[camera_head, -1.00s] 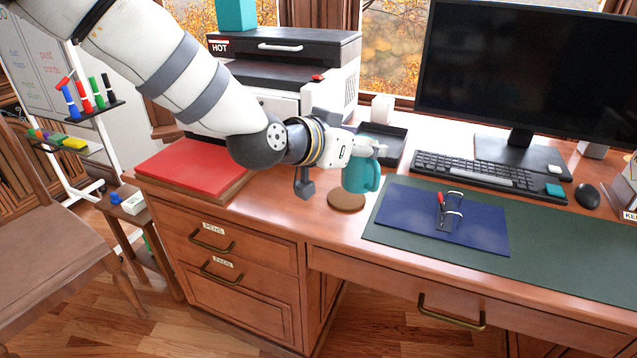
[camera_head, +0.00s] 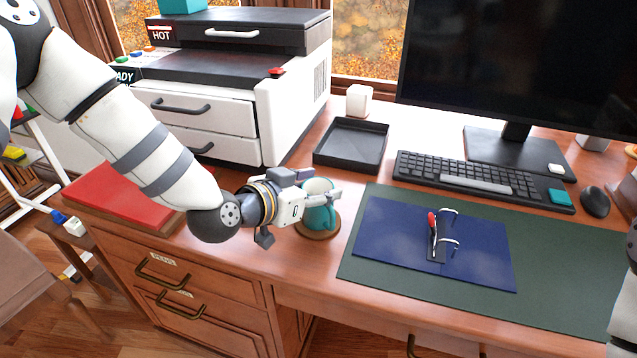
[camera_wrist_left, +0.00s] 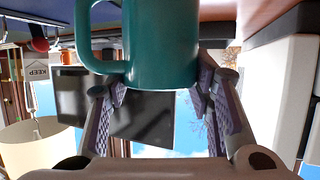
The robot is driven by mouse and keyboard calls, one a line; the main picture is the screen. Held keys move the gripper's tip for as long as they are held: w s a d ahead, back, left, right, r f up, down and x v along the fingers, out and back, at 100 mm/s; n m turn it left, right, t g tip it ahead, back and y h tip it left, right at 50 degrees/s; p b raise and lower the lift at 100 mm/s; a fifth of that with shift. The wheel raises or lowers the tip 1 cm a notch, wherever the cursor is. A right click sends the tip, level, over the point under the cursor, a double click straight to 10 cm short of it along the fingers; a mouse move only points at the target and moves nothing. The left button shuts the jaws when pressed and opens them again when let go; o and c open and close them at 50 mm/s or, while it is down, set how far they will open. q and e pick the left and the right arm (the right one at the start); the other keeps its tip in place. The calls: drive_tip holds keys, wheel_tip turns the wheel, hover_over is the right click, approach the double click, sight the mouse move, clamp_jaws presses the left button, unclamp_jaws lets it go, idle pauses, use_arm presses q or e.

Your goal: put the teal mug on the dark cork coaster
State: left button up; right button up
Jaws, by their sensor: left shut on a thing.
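The teal mug (camera_head: 318,214) is upright over the dark cork coaster (camera_head: 327,234) on the desk; whether its base touches the coaster is hard to tell. My left gripper (camera_head: 322,193) is shut on the mug, with fingers on either side of its body. In the left wrist view the mug (camera_wrist_left: 160,45) fills the upper middle between the two fingers (camera_wrist_left: 160,95), its handle to the left. The mug covers part of the coaster. My right gripper is not seen; only a bit of my right arm shows at the right edge.
A black tray (camera_head: 351,146) stands behind the mug. A white printer (camera_head: 273,105) and a red folder (camera_head: 120,207) are to the left. A dark green mat (camera_head: 560,262) with a blue folder (camera_head: 385,238) lies to the right. The front desk edge is close.

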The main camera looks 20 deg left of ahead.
use_arm(q)
drive_tip(key=shift+w, duration=0.1)
drive_tip(key=o, duration=1.4)
drive_tip(key=shift+f, duration=0.1)
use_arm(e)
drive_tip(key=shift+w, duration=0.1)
use_arm(q)
drive_tip(key=shift+a+r, duration=0.1)
drive_tip(key=shift+r, duration=0.2)
drive_tip(key=v, duration=0.1)
drive_tip(key=p+v, duration=0.1)
drive_tip(key=v, duration=0.1)
drive_tip(key=shift+w+r, duration=0.1)
drive_tip(key=shift+r, duration=0.15)
drive_tip(key=v, duration=0.8)
drive_tip(key=shift+s+a+f, duration=0.15)
drive_tip(key=shift+s+f, duration=0.05)
drive_tip(key=shift+s, duration=0.25)
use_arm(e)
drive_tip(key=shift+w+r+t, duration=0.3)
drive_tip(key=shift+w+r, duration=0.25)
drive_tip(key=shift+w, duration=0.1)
